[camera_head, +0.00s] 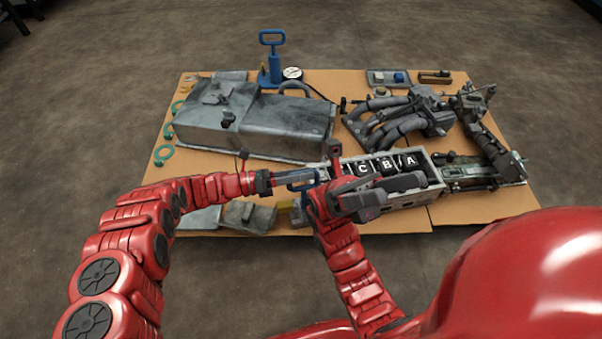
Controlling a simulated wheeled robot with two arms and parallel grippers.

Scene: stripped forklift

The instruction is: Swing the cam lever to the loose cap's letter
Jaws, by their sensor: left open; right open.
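A long grey housing (433,178) lies at the front middle of the board. It holds a row of black caps lettered C (363,167), B (387,164) and A (410,160), from left to right; the row's left end is partly hidden by my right arm. Which cap is loose I cannot tell, and I cannot make out the cam lever. My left gripper (306,179) is open at the housing's left end, near a blue-grey part.
A large grey cover (240,125) lies behind my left gripper. Dark curved pipes (385,118) lie behind the housing. A blue pump (272,62) and a gauge (292,73) stand at the back. Green rings (163,154) lie along the left edge. Bare board (480,207) shows at front right.

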